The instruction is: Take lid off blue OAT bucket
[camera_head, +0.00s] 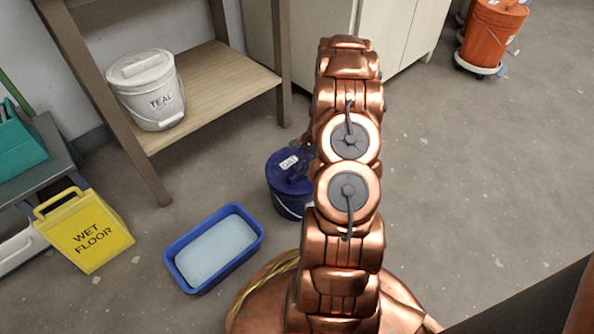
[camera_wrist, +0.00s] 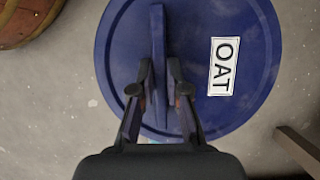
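The blue OAT bucket (camera_head: 290,199) stands on the floor, partly behind my arm in the head view. Its blue lid (camera_head: 290,168) is on it, with a white OAT label. In the wrist view the round lid (camera_wrist: 225,30) fills the upper middle, with its label at the right. A raised blue bar handle (camera_wrist: 158,35) crosses the lid's middle. My gripper (camera_wrist: 160,68) has one finger on each side of this handle, close against it, and looks shut on it. In the head view my arm hides most of the gripper.
A blue tub (camera_head: 257,246) and a yellow wet floor sign (camera_head: 85,232) stand left of the bucket. A white TEAL bucket (camera_head: 150,92) sits on a wooden shelf (camera_head: 225,80). An orange bucket (camera_head: 491,35) stands far right.

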